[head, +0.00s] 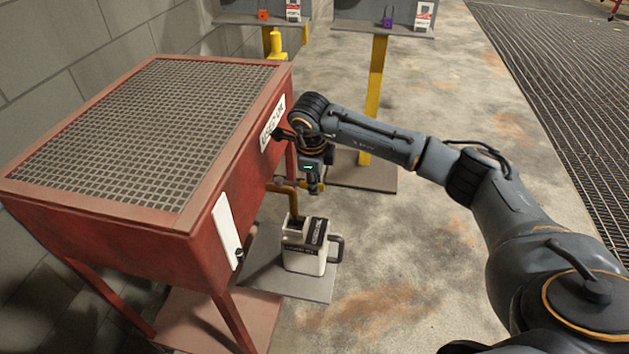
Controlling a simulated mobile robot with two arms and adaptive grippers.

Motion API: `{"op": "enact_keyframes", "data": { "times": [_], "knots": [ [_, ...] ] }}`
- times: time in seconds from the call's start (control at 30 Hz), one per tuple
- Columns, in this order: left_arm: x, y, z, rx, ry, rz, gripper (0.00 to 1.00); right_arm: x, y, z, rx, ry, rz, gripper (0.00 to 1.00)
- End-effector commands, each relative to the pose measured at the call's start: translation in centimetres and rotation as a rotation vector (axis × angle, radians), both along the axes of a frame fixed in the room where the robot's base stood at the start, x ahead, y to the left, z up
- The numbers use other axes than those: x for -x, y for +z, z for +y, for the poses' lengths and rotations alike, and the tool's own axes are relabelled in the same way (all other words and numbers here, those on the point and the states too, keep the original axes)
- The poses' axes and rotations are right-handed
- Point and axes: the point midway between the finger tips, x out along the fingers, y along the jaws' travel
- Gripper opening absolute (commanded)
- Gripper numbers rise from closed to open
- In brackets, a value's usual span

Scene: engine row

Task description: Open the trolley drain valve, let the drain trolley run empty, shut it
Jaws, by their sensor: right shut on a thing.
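The red drain trolley (190,235) with a mesh top stands at the left on legs. A brass drain pipe (285,189) comes out of its right side and bends down over a white jug (304,256) with a dark handle. My right gripper (313,188) points down at the outer end of this pipe, shut on the trolley drain valve, whose handle is mostly hidden by the fingers. I cannot tell whether the valve is open or shut, and no flow shows. My left gripper is not in view.
The jug stands on a grey plate (262,274) on the floor. Behind are yellow-posted stands, one post here (374,98), with an orange padlock (263,14) and a purple padlock (387,22). A floor grating (575,75) lies at the right. The middle floor is clear.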

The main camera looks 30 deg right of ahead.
Motion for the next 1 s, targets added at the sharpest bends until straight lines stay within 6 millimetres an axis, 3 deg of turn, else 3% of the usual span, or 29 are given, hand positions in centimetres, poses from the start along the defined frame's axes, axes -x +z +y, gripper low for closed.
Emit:
{"op": "enact_keyframes", "data": {
  "times": [0.5, 0.53, 0.57, 0.87, 1.0],
  "knots": [
    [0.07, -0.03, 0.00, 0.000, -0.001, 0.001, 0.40, -0.06, 0.11, 0.13, -0.002, -0.022, -0.002, 0.00],
    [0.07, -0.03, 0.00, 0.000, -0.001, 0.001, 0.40, -0.05, 0.11, 0.14, -0.003, -0.022, -0.001, 0.22],
    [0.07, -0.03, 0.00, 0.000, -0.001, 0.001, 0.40, -0.05, 0.11, 0.14, -0.003, -0.021, -0.001, 0.28],
    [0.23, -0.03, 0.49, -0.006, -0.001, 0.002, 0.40, -0.02, 0.09, 0.11, -0.001, -0.019, -0.001, 0.30],
    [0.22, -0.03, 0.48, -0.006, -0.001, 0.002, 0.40, 0.02, 1.02, 0.23, -0.001, -0.018, -0.004, 0.30]
  ]
}}
